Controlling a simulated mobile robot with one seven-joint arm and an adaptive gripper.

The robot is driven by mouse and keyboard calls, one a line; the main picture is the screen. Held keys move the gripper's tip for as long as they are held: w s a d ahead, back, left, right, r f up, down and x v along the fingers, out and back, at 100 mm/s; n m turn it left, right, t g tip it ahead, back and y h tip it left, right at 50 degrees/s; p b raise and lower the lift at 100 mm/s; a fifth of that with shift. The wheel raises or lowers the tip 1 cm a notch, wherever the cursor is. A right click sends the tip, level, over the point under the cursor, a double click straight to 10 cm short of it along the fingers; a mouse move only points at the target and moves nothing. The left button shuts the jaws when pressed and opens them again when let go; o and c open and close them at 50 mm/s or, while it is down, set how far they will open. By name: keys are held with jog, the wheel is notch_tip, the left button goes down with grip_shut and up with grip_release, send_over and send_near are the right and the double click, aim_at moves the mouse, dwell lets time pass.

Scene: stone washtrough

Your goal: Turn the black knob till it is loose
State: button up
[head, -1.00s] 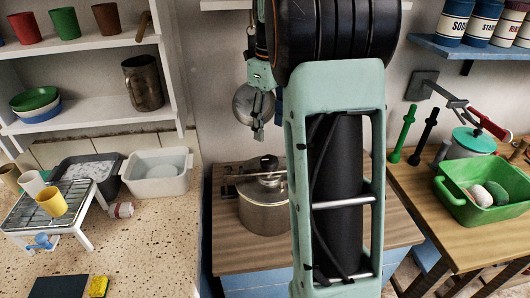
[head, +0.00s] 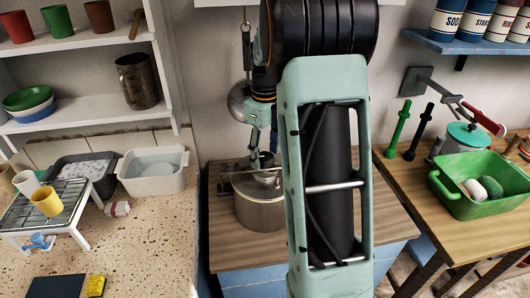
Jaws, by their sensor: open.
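A steel pot (head: 260,214) with a flat lid and a bar across it stands on the wooden top behind my arm. My gripper (head: 264,169) points down over the middle of the lid, with its fingers at the height of the black knob. The jaws are open. The knob is largely hidden by the fingers, and I cannot tell whether they touch it.
A white basin (head: 153,177) and a wire rack with cups stand on the speckled counter at left. A green tub (head: 478,201) stands on the right table. A round pan hangs on the wall behind.

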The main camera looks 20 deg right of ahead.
jog(key=shift+c, duration=0.6)
jog(key=c, duration=1)
jog(key=shift+c, duration=0.2)
